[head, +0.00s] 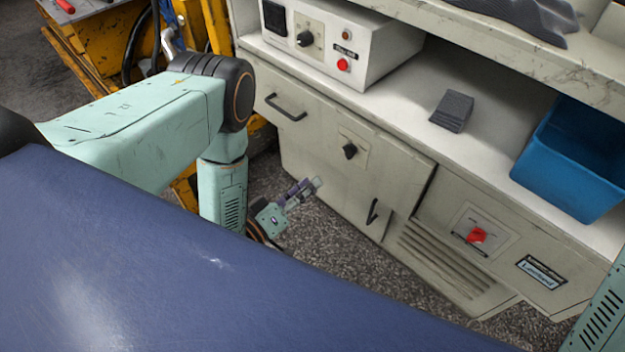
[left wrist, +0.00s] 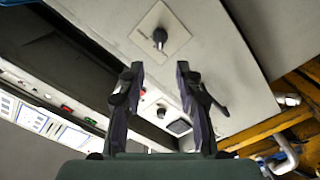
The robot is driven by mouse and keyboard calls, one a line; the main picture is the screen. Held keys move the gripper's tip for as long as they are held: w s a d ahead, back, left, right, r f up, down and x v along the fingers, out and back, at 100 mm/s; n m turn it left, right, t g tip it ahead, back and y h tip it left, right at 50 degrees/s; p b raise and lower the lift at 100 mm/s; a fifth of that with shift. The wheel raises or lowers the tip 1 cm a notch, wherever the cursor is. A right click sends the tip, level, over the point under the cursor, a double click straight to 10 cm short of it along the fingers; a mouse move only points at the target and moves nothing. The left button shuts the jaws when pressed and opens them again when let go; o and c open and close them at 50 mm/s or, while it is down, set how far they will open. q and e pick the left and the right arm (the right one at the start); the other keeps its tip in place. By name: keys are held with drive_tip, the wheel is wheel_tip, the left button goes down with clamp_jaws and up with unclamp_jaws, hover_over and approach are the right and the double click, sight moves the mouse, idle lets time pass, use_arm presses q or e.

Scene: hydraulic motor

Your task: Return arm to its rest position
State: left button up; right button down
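My left arm, pale green, comes in from the left in the head view and bends down at its dark joint. My left gripper (head: 304,190) hangs low above the speckled floor, in front of the cabinet doors, and looks small and partly turned away. In the left wrist view the left gripper (left wrist: 160,76) has its two dark fingers apart with nothing between them. The cabinet front with a black knob (left wrist: 160,37) shows beyond the fingertips. I cannot tell the exact gap to the cabinet. My right gripper is out of view; only a pale green arm link of mine shows at lower right.
The cream cabinet (head: 310,150) has protruding handles and a black knob (head: 350,150). On its counter stand a control box (head: 385,50), a grey block (head: 452,110) and a blue bin (head: 560,165). Yellow machinery (head: 140,45) stands behind my left arm. Some floor (head: 335,240) is clear.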

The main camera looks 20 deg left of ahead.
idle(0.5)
use_arm(q)
drive_tip(key=s+a+f+m+g+y, duration=0.1)
drive_tip(key=s+f+m+g+y, duration=0.3)
drive_tip(key=s+f+g, duration=0.95)
drive_tip(key=s+a+r+g+y+p, duration=0.1)
drive_tip(key=s+r+g+y+p, duration=0.1)
drive_tip(key=s+r, duration=0.8)
drive_tip(key=shift+s+a+r+m+g, duration=0.2)
drive_tip(key=shift+s+m+g, duration=0.2)
drive_tip(key=shift+s+g, duration=0.7)
drive_tip(key=shift+s+t, duration=0.3)
drive_tip(key=shift+t, duration=0.05)
